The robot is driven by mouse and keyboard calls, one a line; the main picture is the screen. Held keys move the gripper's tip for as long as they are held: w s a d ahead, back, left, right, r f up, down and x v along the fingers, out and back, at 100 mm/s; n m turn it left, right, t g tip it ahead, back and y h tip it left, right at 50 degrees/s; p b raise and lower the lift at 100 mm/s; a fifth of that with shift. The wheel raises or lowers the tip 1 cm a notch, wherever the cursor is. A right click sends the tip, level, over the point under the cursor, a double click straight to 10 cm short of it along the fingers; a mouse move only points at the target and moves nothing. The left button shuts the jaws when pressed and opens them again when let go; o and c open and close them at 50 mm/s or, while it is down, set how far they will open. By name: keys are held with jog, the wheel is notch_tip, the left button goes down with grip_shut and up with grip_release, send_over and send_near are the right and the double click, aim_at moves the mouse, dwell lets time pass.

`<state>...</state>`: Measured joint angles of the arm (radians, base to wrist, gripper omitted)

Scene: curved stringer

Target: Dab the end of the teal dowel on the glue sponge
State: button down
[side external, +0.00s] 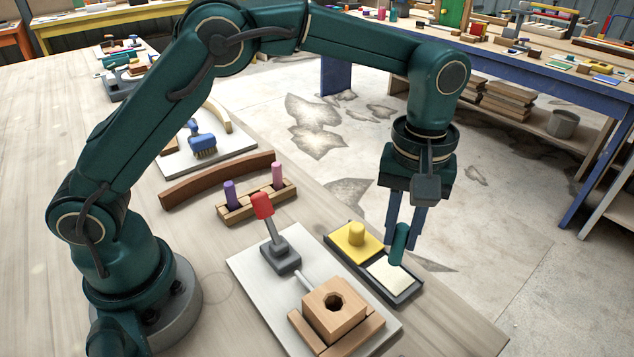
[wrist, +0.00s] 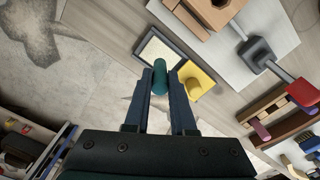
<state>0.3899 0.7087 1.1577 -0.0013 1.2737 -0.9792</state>
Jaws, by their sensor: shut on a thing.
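My gripper (side external: 404,240) is shut on the teal dowel (side external: 399,245), which hangs down below the fingers, slightly tilted. The dowel also shows between the fingers in the wrist view (wrist: 160,77). The glue sponge (side external: 390,275) is a cream pad in a dark tray. In the side view the dowel's lower end is at the sponge's far edge; I cannot tell whether it touches. In the wrist view the sponge (wrist: 158,49) lies just beyond the dowel's end.
A yellow block with a knob (side external: 356,238) sits beside the sponge. A wooden block with a hole (side external: 334,308) and a red-handled clamp (side external: 280,250) are on a pale plate. A rack (side external: 257,202) holds a purple and a pink dowel. A curved brown stringer (side external: 220,178) lies behind.

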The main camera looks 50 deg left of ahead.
aim_at(402, 225)
jog(key=shift+r, duration=2)
jog(key=shift+w+a, duration=0.15)
jog(key=shift+a, duration=0.05)
jog(key=s+a+r+m, duration=0.2)
jog(key=s+a+m, duration=0.1)
jog(key=a, duration=0.5)
jog(key=s+a+r+m, duration=0.3)
jog(key=s+a, duration=0.1)
jog(key=a, duration=0.5)
jog(key=shift+m, duration=0.4)
